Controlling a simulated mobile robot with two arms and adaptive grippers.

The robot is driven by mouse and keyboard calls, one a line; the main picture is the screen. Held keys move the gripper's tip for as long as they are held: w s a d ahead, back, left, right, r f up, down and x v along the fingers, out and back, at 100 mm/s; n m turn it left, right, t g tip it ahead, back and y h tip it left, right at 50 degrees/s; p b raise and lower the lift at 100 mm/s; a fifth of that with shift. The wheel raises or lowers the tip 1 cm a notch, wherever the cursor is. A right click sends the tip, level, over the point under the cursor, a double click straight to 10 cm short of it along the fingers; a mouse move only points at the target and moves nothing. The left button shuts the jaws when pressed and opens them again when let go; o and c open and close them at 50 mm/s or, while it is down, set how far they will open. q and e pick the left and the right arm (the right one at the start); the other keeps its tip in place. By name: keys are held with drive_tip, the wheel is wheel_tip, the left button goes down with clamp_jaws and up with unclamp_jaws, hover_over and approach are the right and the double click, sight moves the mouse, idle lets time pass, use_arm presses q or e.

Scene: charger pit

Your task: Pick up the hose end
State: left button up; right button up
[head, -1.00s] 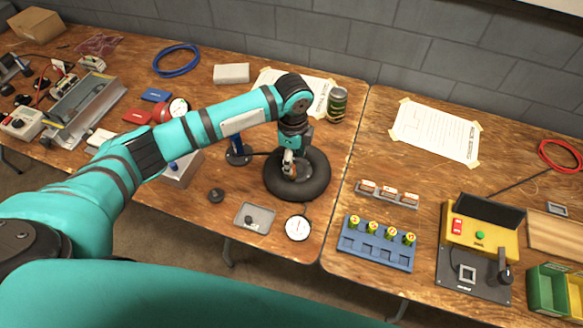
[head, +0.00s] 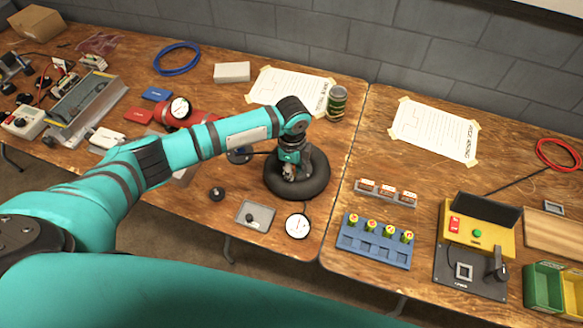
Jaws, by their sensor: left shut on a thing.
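A black tyre-like ring (head: 318,186) lies flat near the right edge of the left table. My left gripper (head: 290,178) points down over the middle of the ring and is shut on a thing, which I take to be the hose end. Its fingers hide nearly all of what they hold. A thin black hose (head: 262,153) runs from a round dark blue base (head: 238,157) towards the gripper, where it goes out of sight. My left arm covers most of what stands on that base. My right gripper is not in view.
A blue rack (head: 352,248) and a yellow box (head: 488,248) occupy the right table. A seam divides the tables.

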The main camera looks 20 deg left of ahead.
use_arm(q)
clamp_jaws()
drive_tip(key=shift+r, duration=0.1)
drive_tip(key=shift+w+r, duration=0.1)
drive_tip(key=shift+r, duration=0.4)
wheel_tip(320, 180, up, 2)
drive_tip(key=shift+r+b, duration=0.25)
drive_tip(key=shift+b, duration=0.35)
drive_tip(key=s+a+r+b, duration=0.1)
drive_tip(key=s, duration=1.5)
drive_tip(key=shift+a+r+b, duration=0.2)
drive_tip(key=shift+a+b, duration=0.1)
drive_tip(key=shift+b, duration=0.1)
